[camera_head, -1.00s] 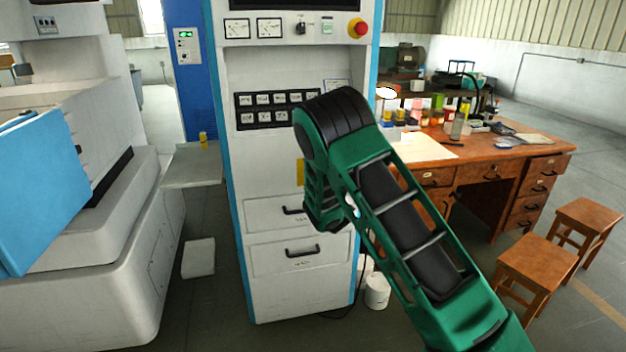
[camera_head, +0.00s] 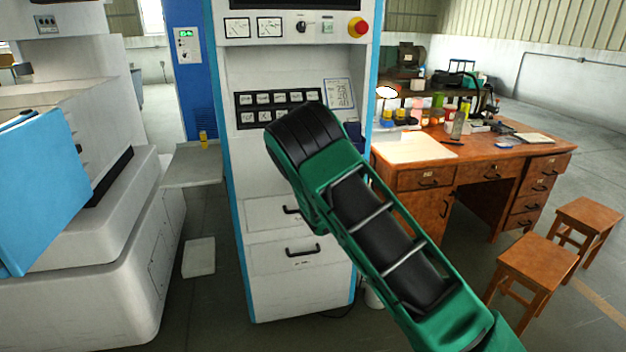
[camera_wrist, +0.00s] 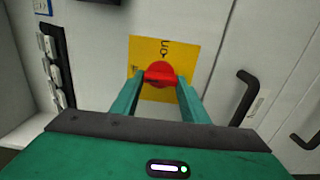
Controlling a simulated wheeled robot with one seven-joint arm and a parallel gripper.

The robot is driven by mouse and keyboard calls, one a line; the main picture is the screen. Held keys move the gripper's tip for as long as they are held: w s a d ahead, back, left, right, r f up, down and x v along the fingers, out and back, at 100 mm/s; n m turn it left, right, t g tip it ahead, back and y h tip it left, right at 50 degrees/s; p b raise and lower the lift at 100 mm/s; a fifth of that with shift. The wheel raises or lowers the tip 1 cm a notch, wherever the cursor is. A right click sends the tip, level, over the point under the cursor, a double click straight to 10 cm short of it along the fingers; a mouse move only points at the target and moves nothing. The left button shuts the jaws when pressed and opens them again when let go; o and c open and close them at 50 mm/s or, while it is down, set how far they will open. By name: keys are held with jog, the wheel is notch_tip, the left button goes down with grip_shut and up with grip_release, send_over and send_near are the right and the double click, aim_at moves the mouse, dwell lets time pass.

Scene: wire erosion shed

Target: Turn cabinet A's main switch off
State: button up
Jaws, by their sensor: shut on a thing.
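Cabinet A appears to be the white cabinet with blue edges (camera_head: 238,180) in the head view; I see no letter on it. Its main switch is a red knob (camera_wrist: 159,69) on a yellow plate (camera_wrist: 185,50) in the wrist view. My gripper (camera_wrist: 160,80) is shut on the knob, one green finger on each side. The knob's grip bar lies roughly crosswise in that view. Dark letters on the plate appear turned, and some are hidden. In the head view my arm covers the switch and the gripper.
Black drawer handles (camera_head: 302,250) stick out below the arm, and one handle (camera_wrist: 243,97) is close right of the gripper. A row of switches (camera_wrist: 54,68) is on the left. A red stop button (camera_head: 358,27) is higher up. A wooden desk (camera_head: 470,170) stands on the right.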

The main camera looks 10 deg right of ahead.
jog(key=shift+a+f, duration=0.25)
jog(key=o, duration=1.1)
jog(key=shift+c, duration=0.2)
jog(key=shift+d+r, duration=0.1)
jog(key=s, duration=1)
jog(key=shift+s, duration=0.25)
